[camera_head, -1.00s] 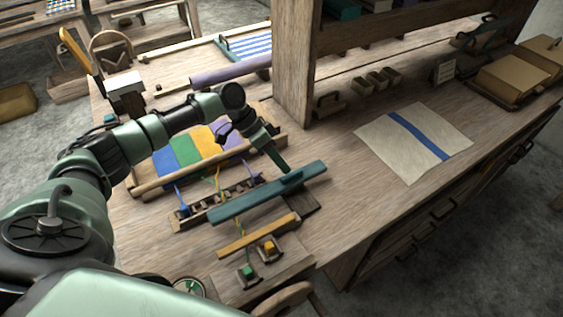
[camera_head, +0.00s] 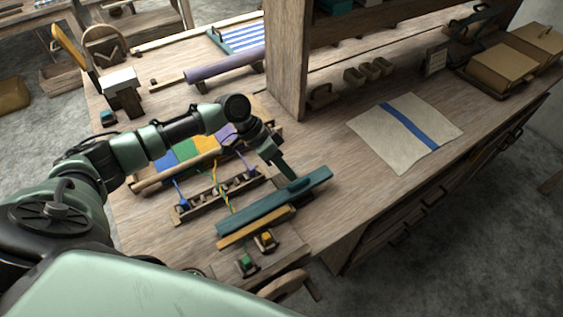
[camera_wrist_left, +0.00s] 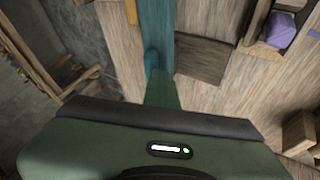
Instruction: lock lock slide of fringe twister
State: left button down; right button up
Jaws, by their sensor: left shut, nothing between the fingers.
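The fringe twister stands on the wooden bench, with coloured yarns (camera_head: 222,188) running from its slotted wooden rack (camera_head: 200,208). A long teal bar, which looks like the lock slide (camera_head: 256,209), lies across the front of it, close along the yellow wooden strip (camera_head: 240,236). It also shows in the left wrist view (camera_wrist_left: 157,25). My left gripper (camera_head: 290,176) is shut and empty, its tip pointing down at the back edge of the bar by a raised teal knob. The wrist view shows the tip (camera_wrist_left: 161,76) against or very near the bar; contact is hard to tell. My right gripper is out of view.
Green and yellow clips (camera_head: 265,238) sit in front of the yellow strip. A dark flat plate (camera_wrist_left: 205,60) lies beside the bar. A wooden post (camera_head: 286,60) rises behind. A cloth with a blue stripe (camera_head: 385,130) lies on the right, with bare bench between.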

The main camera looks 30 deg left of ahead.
pick_arm(q)
jog(key=b+v, duration=0.1)
jog(key=v, duration=0.6)
jog(key=shift+a, duration=0.15)
